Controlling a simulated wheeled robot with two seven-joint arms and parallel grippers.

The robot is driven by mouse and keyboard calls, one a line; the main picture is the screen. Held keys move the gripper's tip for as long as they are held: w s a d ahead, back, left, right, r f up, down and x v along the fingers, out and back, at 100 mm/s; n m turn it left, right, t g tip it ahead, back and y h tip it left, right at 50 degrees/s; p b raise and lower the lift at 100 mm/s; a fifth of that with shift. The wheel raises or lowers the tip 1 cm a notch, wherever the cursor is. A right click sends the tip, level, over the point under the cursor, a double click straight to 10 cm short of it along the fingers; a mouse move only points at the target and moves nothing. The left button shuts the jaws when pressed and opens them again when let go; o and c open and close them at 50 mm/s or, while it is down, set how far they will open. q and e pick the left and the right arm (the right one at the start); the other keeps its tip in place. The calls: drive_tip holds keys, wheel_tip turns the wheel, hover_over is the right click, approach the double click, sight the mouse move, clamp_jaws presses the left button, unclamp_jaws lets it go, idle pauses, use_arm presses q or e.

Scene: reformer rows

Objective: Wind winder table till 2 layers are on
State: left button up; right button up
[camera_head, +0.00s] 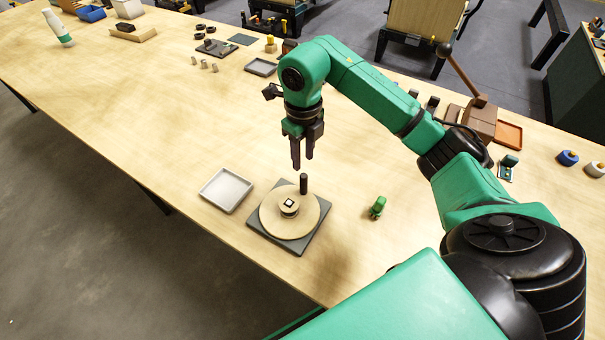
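The winder table is a round pale wooden disc (309,222) on a square dark grey base (262,229). A small spool-like hub with a white square top (289,205) sits at the disc's middle. A dark upright crank post (303,183) stands near the disc's far edge. My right gripper (302,166) is above and just beyond the post, fingers pointing down with a narrow gap between them. It holds nothing that I can see and looks apart from the post. Wound layers on the hub are too small to make out. My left gripper is not in view.
An empty pale tray (226,190) lies left of the winder. A small green object (377,207) lies to its right. A wooden block with a lever (481,120), an orange tray (509,135) and blue and cream rolls (567,158) are at right. The table's middle left is clear.

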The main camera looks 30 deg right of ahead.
drive_tip(key=p, duration=0.1)
hover_over(304, 183)
wheel_tip(304, 183, down, 4)
drive_tip(key=shift+w+d+f, duration=0.1)
drive_tip(key=shift+f, duration=0.1)
drive_tip(key=f, duration=0.5)
drive_tip(key=shift+w+d+p, duration=0.2)
drive_tip(key=shift+w+p, duration=0.15)
drive_tip(key=shift+w, duration=0.05)
wheel_tip(304, 183, down, 2)
drive_tip(key=shift+a+f, duration=0.1)
drive_tip(key=shift+f, duration=0.05)
clamp_jaws()
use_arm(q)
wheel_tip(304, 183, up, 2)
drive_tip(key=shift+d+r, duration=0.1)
